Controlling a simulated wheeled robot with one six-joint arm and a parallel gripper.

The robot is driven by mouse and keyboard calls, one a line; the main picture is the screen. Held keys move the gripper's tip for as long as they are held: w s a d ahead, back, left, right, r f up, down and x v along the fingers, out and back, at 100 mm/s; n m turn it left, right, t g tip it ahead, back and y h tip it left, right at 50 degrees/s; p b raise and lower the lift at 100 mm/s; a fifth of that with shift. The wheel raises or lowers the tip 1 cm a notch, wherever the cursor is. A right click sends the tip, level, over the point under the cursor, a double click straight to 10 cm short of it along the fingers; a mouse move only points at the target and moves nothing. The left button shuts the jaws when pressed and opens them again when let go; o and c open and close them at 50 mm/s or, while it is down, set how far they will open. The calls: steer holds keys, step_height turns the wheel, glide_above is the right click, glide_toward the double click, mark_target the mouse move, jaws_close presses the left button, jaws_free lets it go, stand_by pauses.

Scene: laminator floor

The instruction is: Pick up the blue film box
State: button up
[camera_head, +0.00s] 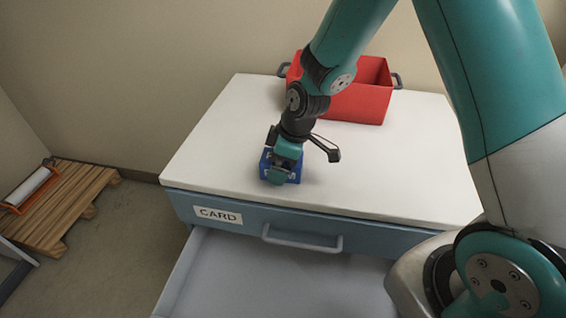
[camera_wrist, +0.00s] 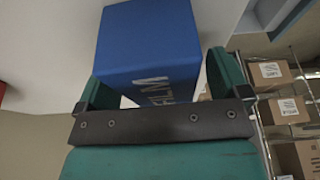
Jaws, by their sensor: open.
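The blue film box (camera_head: 266,166) stands on the white top of the drawer cabinet, near its front edge. My gripper (camera_head: 281,172) is over the box and hides much of it in the head view. In the wrist view the blue box (camera_wrist: 147,45) with pale "FILM" lettering lies between and beyond the two teal fingers of my gripper (camera_wrist: 158,85). The gripper is open, with one finger on each side of the box. I cannot tell whether either finger touches it.
A red bin (camera_head: 358,103) with dark handles stands at the back of the white cabinet top (camera_head: 215,140). The drawer labelled "CARD" (camera_head: 217,215) has an open drawer (camera_head: 270,275) below it. A wooden pallet (camera_head: 70,205) lies at left. Shelves with cartons (camera_wrist: 285,110) show in the wrist view.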

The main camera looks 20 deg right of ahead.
steer(key=shift+a+f, duration=0.1)
steer(key=shift+f, duration=0.2)
steer(key=shift+f, duration=0.25)
steer(key=shift+c, duration=0.4)
steer(key=c, duration=1.1)
